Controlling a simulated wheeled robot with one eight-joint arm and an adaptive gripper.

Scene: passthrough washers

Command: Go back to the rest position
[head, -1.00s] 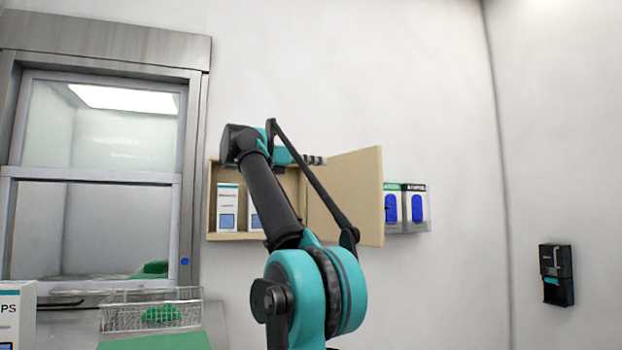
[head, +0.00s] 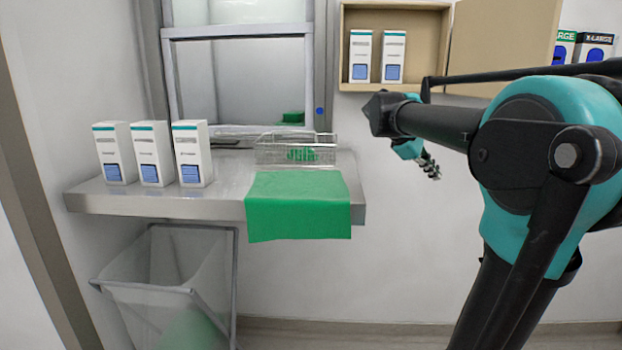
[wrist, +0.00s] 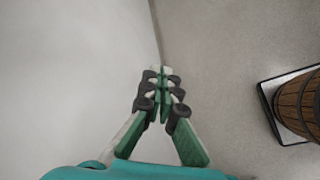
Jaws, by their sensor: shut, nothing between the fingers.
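My gripper (head: 430,166) hangs at the end of my folded arm in the head view, to the right of the steel shelf and below the open wall cabinet. In the wrist view my gripper (wrist: 160,78) points down along the wall towards the floor, with its fingertips together and nothing between them. It touches nothing that I can see.
A wall cabinet (head: 421,64) holds two white boxes, its door (head: 500,45) open. A steel shelf (head: 225,200) bears several white boxes, a wire basket (head: 265,153) and a green cloth (head: 298,210). A bin (head: 165,275) stands below. A wooden barrel (wrist: 300,105) stands on the floor.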

